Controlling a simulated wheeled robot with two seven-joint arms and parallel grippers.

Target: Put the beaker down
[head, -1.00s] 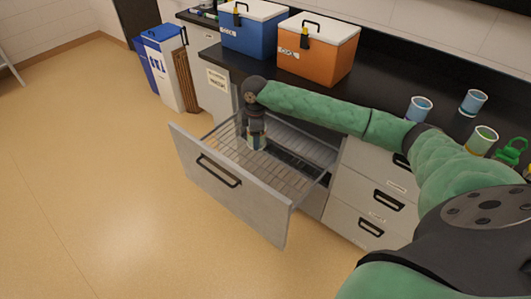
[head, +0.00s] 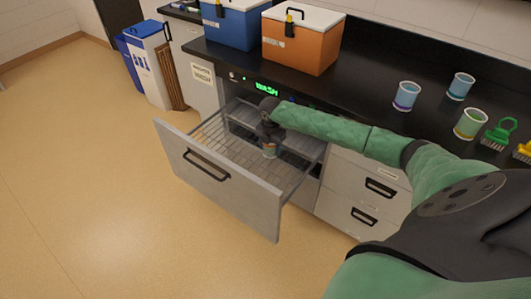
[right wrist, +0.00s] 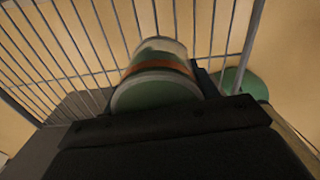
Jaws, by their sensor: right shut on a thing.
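My right gripper (head: 269,140) reaches down over the pulled-out wire-rack drawer (head: 222,148) and is shut on a beaker (head: 270,152). In the head view only a small pale part of the beaker with an orange-brown band shows below the gripper, toward the drawer's right side. In the right wrist view the beaker (right wrist: 157,80) has a greenish body and an orange-red band, with rack wires around it. The dark gripper body (right wrist: 170,135) hides its near part. I cannot tell whether its base touches the rack. My left gripper is not in view.
The drawer's front panel (head: 220,185) stands out over open floor. On the black counter are a blue cooler (head: 236,25), an orange cooler (head: 300,42), several beakers (head: 407,96) and a green brush (head: 497,134). A green WASH display (head: 266,88) glows behind the drawer.

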